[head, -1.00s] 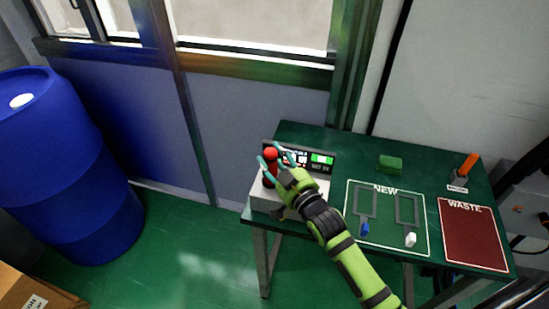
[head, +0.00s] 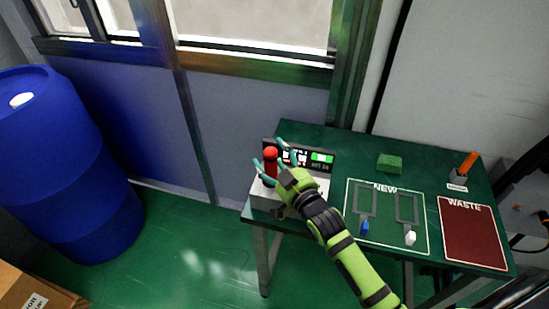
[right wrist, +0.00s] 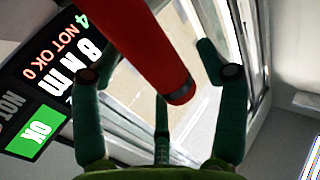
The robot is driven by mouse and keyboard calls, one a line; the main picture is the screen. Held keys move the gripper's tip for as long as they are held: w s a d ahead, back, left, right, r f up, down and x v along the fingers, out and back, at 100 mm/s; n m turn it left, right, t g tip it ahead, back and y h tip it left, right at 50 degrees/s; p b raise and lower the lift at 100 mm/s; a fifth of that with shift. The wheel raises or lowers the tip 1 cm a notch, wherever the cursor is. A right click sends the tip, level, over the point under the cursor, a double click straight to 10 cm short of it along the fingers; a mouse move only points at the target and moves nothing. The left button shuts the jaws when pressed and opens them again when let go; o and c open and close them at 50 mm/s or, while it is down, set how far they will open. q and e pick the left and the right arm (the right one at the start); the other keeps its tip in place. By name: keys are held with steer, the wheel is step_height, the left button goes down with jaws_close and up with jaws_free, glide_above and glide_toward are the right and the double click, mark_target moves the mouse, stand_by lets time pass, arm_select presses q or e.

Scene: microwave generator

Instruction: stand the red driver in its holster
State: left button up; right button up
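The red driver (head: 270,162) stands upright, with a round red top, at the left end of a pale grey unit (head: 262,196) on the green table. Its lower end and the holster are hidden behind my fingers, so I cannot tell how it is seated. My right gripper (head: 269,152) is around the driver with its fingers spread. In the right wrist view the red driver (right wrist: 150,50) passes between the open fingers, with gaps on both sides. My left gripper is not in view.
A display (head: 308,158) showing a green box stands behind the driver. To the right are a green block (head: 389,162), the NEW mat (head: 384,236) with a blue and a white piece, the red WASTE mat (head: 470,235) and an orange-handled tool (head: 467,164) in a white holder.

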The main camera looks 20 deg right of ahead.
steer(key=shift+f, duration=0.15)
steer(key=s+d, duration=0.2)
steer(key=s, duration=0.9)
steer(key=shift+s+d+r, duration=0.15)
steer(key=shift+s+r, duration=0.1)
steer(key=shift+s, duration=0.15)
